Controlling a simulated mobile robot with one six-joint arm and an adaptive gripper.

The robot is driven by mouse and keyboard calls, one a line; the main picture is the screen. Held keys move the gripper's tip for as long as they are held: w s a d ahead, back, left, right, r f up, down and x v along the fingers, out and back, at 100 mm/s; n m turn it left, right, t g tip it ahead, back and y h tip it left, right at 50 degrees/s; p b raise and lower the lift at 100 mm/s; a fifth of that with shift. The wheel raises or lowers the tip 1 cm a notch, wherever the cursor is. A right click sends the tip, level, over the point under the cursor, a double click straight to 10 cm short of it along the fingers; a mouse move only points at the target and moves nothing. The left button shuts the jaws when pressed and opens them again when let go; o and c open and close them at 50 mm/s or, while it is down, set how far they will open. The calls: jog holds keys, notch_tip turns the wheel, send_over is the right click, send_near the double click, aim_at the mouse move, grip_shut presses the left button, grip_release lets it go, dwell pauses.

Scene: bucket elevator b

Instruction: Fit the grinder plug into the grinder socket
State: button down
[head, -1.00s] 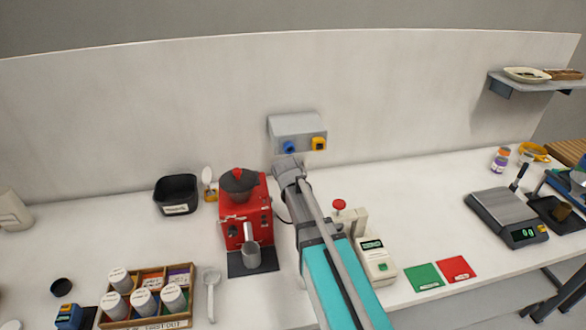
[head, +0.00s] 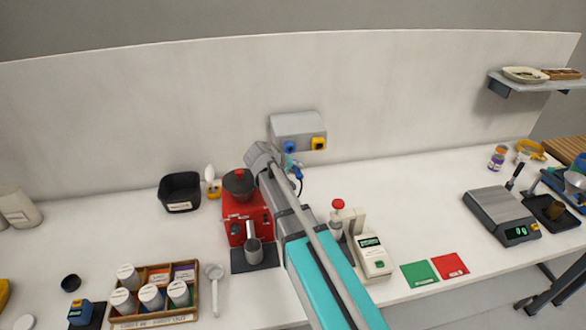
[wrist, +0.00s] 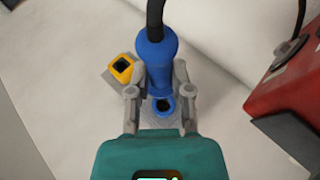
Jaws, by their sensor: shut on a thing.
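My gripper (wrist: 160,85) is shut on the blue grinder plug (wrist: 155,52), with one finger on each side of its body. The plug's black cable leaves its end at the top of the wrist view. The blue-ringed socket (wrist: 163,106) lies just past the plug's lower end. I cannot tell whether the two touch. In the head view the plug (head: 291,163) is just below the blue socket (head: 289,147) on the grey wall box (head: 298,124). My arm partly hides the gripper there.
A yellow socket (head: 318,143) sits beside the blue one. The red grinder (head: 245,214) stands left of my arm. A white device (head: 370,256) stands to its right, with green and red mats beyond. The bench right of the wall box is fairly clear.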

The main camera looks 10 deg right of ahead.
aim_at(290, 152)
jog(key=shift+w, duration=0.15)
jog(key=shift+w, duration=2.75)
jog(key=shift+w, duration=1.8)
dwell(0.8)
jog(key=shift+c, duration=2.4)
grip_release()
jog(key=shift+s, duration=0.15)
jog(key=shift+s, duration=4.55)
